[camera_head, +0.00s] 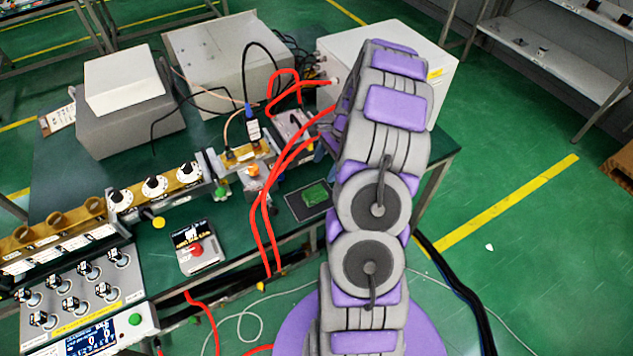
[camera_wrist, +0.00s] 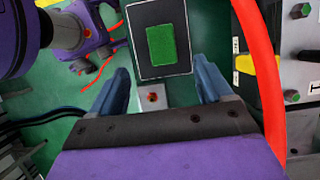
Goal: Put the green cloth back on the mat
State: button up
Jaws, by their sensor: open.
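The green cloth (camera_head: 315,195) lies flat on the dark mat (camera_head: 295,207) at the front edge of the table, left of my arm. In the wrist view the green cloth (camera_wrist: 160,46) lies inside the white-edged mat (camera_wrist: 147,70), with dark margin around it. My gripper (camera_wrist: 161,66) is open, its two blue fingers apart and nothing between them touching. The cloth and mat show beyond the fingertips, roughly centred between them. In the head view my arm hides most of the gripper.
Red cables (camera_head: 262,215) run just left of the mat; one red cable (camera_wrist: 262,75) passes close right of the gripper in the wrist view. A grey box with a red button (camera_head: 197,250) stands left. A large white box (camera_head: 385,60) stands behind my arm.

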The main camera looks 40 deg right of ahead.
jog(key=s+a+r+n+g+h, duration=0.1)
jog(key=s+a+r+n, duration=0.1)
jog(key=a+r+n, duration=0.55)
jog(key=s+a+r+n+g, duration=0.1)
jog(key=s+a+r+n, duration=0.2)
jog(key=a+r, duration=0.85)
jog(key=s+a+r+n+h, duration=0.1)
jog(key=s+a+n, duration=0.4)
jog(key=s, duration=0.5)
jog(key=s+a+n+h, duration=0.2)
jog(key=s+a+n, duration=0.3)
jog(key=s, duration=0.5)
jog(key=shift+s+a+r+g, duration=0.25)
jog(key=shift+a+r+g, duration=0.15)
jog(key=shift+a, duration=0.75)
jog(key=shift+a, duration=0.4)
